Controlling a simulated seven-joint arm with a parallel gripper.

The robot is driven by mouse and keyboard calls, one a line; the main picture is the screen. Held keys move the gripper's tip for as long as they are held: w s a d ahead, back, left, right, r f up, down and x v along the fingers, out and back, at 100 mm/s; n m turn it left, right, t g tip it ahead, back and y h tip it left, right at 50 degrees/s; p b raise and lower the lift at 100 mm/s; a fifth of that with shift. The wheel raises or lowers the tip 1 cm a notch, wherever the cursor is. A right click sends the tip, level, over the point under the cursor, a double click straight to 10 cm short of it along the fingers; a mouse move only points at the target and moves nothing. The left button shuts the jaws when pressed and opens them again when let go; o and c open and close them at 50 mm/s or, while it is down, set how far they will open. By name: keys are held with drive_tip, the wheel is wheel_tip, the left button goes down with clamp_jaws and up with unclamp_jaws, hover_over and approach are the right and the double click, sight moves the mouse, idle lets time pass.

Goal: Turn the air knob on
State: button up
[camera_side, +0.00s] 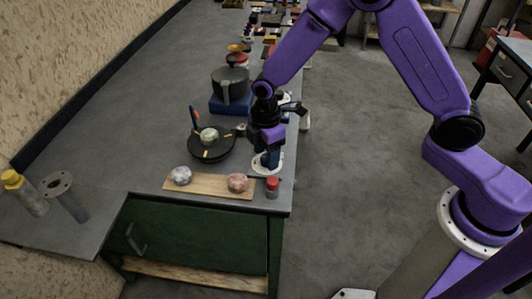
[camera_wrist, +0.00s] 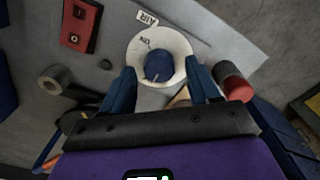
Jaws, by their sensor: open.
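The air knob (camera_wrist: 159,66) is a round dark blue knob on a white round plate with an "ON" mark. An "AIR" label (camera_wrist: 147,17) lies beside the plate in the wrist view. My gripper (camera_wrist: 160,72) is open, with one blue finger on either side of the knob. I cannot tell whether the fingers touch it. In the side view my gripper (camera_side: 267,152) points down over the white plate (camera_side: 258,168) near the bench's right edge, and the knob is mostly hidden there.
A red-capped jar (camera_side: 272,187) stands close to my gripper. A wooden board (camera_side: 210,186) with two round lumps lies in front, and a black pan (camera_side: 208,153) sits to the left. A pot (camera_side: 230,84) stands behind. A red switch box (camera_wrist: 81,25) is near the knob.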

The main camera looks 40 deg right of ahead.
drive_tip(key=shift+f, duration=0.3)
drive_tip(key=c, duration=1)
drive_tip(key=shift+c, duration=0.2)
